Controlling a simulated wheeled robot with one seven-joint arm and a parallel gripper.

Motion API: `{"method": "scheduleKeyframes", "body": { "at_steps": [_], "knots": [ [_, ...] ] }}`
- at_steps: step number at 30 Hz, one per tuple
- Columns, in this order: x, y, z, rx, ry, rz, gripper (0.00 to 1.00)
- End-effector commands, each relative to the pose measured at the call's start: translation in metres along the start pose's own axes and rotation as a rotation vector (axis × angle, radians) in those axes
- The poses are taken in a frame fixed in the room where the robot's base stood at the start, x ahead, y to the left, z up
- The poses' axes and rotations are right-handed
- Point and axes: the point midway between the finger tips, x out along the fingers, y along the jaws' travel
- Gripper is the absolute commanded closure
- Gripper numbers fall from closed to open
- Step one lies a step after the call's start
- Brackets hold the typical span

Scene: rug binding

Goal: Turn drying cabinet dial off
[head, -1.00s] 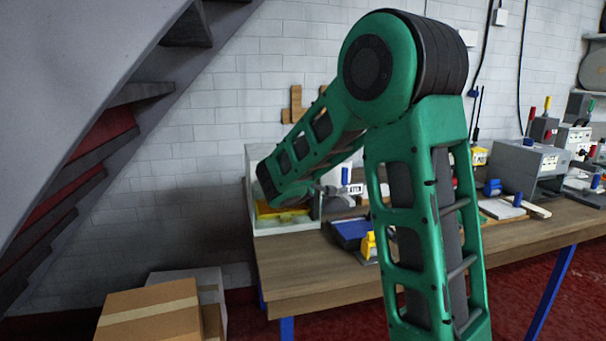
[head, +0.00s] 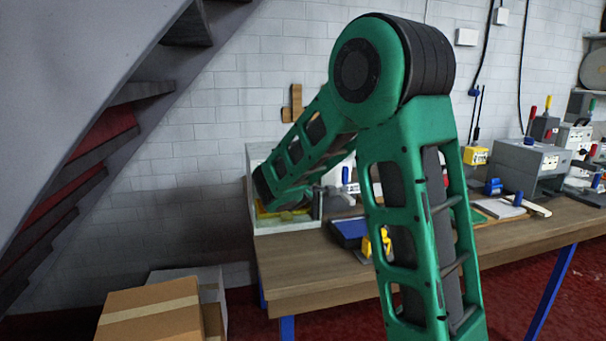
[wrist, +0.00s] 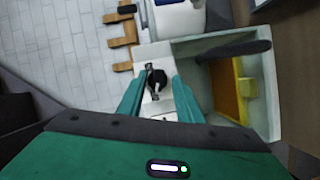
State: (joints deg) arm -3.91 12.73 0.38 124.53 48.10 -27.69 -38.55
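The drying cabinet appears to be the pale open-fronted box (head: 262,226) at the left end of the bench; in the wrist view its pale wall (wrist: 268,85) is at the right, around a yellow panel (wrist: 226,88). A small black dial (wrist: 156,80) sits on a white face beside the box in the wrist view. My gripper (wrist: 155,86) has its two teal fingers apart, one on each side of the dial in the picture. I cannot tell whether they touch it. The dial's setting is not readable. In the head view my arm hides the gripper and dial.
The wooden bench (head: 310,272) holds a blue-topped tray (head: 349,230), a yellow item (head: 376,243) and a grey machine (head: 530,165) further right. Cardboard boxes (head: 150,312) stand on the floor at lower left, below a staircase (head: 60,170). Wooden wall pegs (wrist: 124,38) show near the gripper.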

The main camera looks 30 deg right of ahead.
Motion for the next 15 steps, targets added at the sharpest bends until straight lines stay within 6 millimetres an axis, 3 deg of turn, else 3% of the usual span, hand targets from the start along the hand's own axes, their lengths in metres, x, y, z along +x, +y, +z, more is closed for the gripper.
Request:
{"method": "scheduleKeyframes", "body": {
  "at_steps": [7, 15],
  "knots": [
    [-0.014, 0.001, -0.001, 0.001, 0.003, 0.001, 0.69],
    [-0.063, 0.000, -0.001, 0.000, 0.004, 0.000, 0.69]
  ]
}}
